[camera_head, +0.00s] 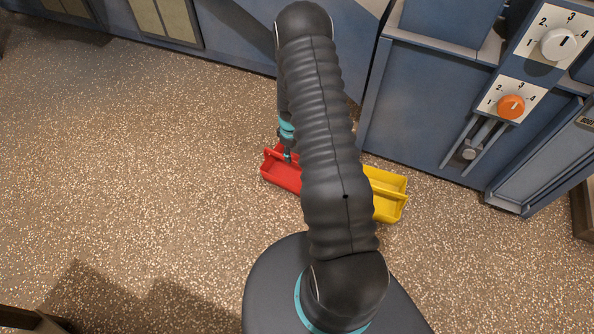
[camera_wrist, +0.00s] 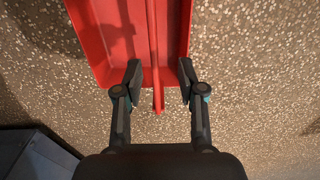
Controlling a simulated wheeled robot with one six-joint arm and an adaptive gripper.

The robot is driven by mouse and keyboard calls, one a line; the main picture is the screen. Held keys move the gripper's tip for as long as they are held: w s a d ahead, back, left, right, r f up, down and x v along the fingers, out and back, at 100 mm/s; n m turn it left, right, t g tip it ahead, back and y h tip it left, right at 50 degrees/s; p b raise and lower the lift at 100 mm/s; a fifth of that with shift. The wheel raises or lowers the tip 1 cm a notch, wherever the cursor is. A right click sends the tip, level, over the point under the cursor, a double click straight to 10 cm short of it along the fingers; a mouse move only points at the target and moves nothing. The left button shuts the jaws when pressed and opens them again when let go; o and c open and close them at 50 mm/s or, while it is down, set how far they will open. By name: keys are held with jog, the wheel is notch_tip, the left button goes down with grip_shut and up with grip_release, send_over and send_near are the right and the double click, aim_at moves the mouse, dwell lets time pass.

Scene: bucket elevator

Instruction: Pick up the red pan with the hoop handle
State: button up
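The red pan (camera_head: 283,178) lies on the speckled floor in the head view, with its right part hidden behind my arm. In the wrist view the pan (camera_wrist: 98,40) fills the top, and its red handle bar (camera_wrist: 154,60) runs lengthwise down the middle of the picture. My gripper (camera_wrist: 159,72) is open, with one finger on each side of the bar and a gap on both sides. The hoop's full shape is not clear.
A yellow pan (camera_head: 390,195) lies on the floor to the right, partly behind my arm. Blue machine panels (camera_head: 425,110) stand behind, with an orange dial (camera_head: 511,107) and a white dial (camera_head: 558,44). The floor to the left is clear.

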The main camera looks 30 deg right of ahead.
aim_at(293, 160)
jog(key=shift+w+d+f, duration=0.1)
jog(key=shift+d+f, duration=0.1)
jog(key=shift+f, duration=1.7)
jog(key=shift+d+f, duration=0.15)
jog(key=shift+f, duration=1.7)
grip_shut()
